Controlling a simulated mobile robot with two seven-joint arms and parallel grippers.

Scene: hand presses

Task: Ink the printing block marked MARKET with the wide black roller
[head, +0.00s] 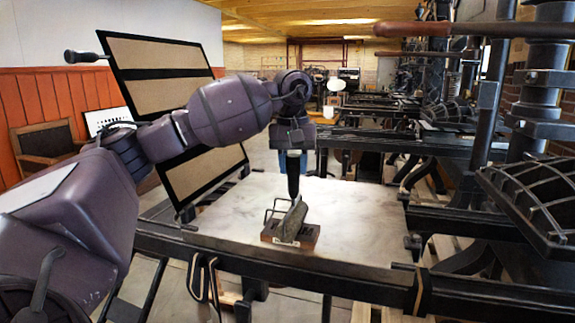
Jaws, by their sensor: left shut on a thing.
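My left gripper (293,151) is above the press bed, pointing down and shut on the dark upright handle of a roller. The roller (291,220), a grey-black cylinder with a thin wire frame at its left, hangs below the gripper. It overlaps the top of a small brown block (308,236); whether it touches the block I cannot tell. The block lies on the pale bed with a small light label on its front edge, too small to read. The roller hides much of the block's top. My right gripper is not in view.
The pale stone bed (358,219) is clear around the block. A dark metal rail runs along its front. A tall framed panel (168,92) leans at the left behind my left arm. Heavy black press parts (540,200) stand at the right, and a wooden-handled bar (430,29) crosses the upper right.

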